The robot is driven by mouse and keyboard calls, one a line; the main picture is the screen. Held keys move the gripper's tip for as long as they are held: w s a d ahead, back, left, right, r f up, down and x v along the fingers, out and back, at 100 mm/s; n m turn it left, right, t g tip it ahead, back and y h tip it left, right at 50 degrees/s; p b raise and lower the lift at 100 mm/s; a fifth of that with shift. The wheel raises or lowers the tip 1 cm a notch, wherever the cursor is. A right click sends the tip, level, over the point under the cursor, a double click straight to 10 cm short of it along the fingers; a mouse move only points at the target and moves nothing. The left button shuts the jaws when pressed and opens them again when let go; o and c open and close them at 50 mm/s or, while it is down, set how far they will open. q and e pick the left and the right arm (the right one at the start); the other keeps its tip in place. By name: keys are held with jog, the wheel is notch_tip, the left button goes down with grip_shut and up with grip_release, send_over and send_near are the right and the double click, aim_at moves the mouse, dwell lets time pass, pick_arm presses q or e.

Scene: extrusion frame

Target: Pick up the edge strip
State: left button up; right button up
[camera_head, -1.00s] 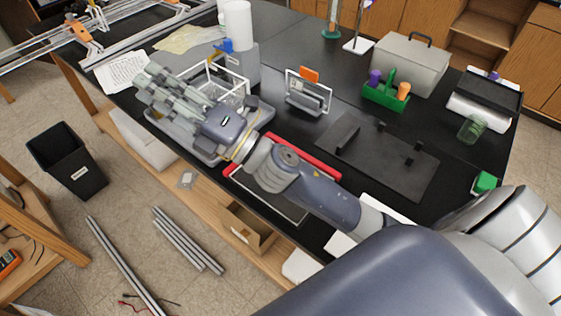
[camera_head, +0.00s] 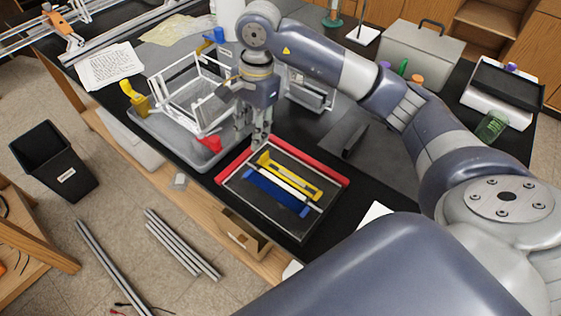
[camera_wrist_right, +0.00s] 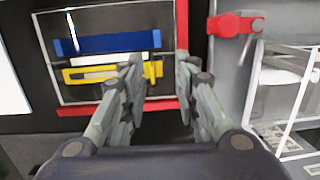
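A shallow tray with a red border (camera_head: 318,166) lies at the table's front edge. In it lie a blue strip (camera_head: 272,194), a thin white strip (camera_head: 288,186) and a yellow bar-shaped piece (camera_head: 302,180). I cannot tell for sure which one is the edge strip. In the right wrist view the blue strip (camera_wrist_right: 105,43), the white strip (camera_wrist_right: 90,60) and the yellow piece (camera_wrist_right: 82,75) lie left of the fingers. My right gripper (camera_head: 252,138) points down near the tray's back left corner, open and empty. My left gripper does not show.
A grey bin (camera_head: 170,150) with a white wire frame (camera_head: 190,85) and a red piece (camera_head: 209,144) stands left of the gripper. A dark plate (camera_head: 375,160) lies to the right, partly behind my arm. A grey case (camera_head: 420,55) stands at the back.

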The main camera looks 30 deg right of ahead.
jog(key=d+h, duration=0.1)
jog(key=d, duration=0.3)
jog(key=p, duration=0.1)
send_over(267, 151)
jog(key=f, duration=0.3)
jog(key=shift+d+f+h, duration=0.2)
jog(key=shift+f+h, duration=0.1)
jog(key=shift+f, duration=0.6)
jog(key=shift+a+f+p, duration=0.1)
jog(key=shift+f+p, duration=0.2)
jog(key=shift+p, duration=0.25)
notch_tip(267, 151, down, 3)
jog(key=shift+a+f+p, duration=0.15)
jog(key=shift+p, duration=0.75)
jog(key=shift+f, duration=0.65)
grip_shut()
